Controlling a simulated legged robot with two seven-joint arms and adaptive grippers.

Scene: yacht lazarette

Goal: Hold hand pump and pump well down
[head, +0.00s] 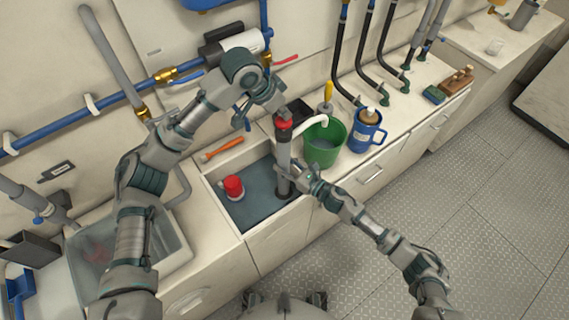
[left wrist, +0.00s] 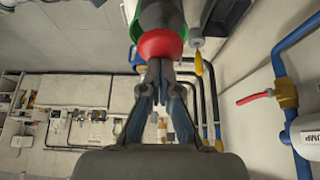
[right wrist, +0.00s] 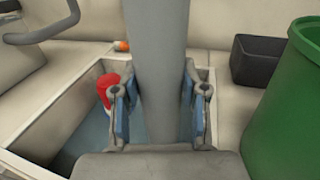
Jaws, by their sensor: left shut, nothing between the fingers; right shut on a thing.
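The hand pump (head: 283,155) is a grey tube with a red collar near its top and a white spout. It stands roughly upright in the well (head: 258,195), which holds dark bluish water. My right gripper (head: 296,178) is shut on the pump tube; the right wrist view shows the tube (right wrist: 158,50) between its blue pads. My left gripper (head: 281,113) is at the top of the pump, shut and empty. In the left wrist view its fingertips (left wrist: 158,68) meet just at the red part (left wrist: 161,43); whether they touch it I cannot tell.
A red-and-white object (head: 234,187) is in the well. The green bucket (head: 325,142) stands right of the pump under the spout, beside a blue jug (head: 366,135). An orange-handled tool (head: 222,148) lies behind the well. A clear bin (head: 165,225) is at left.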

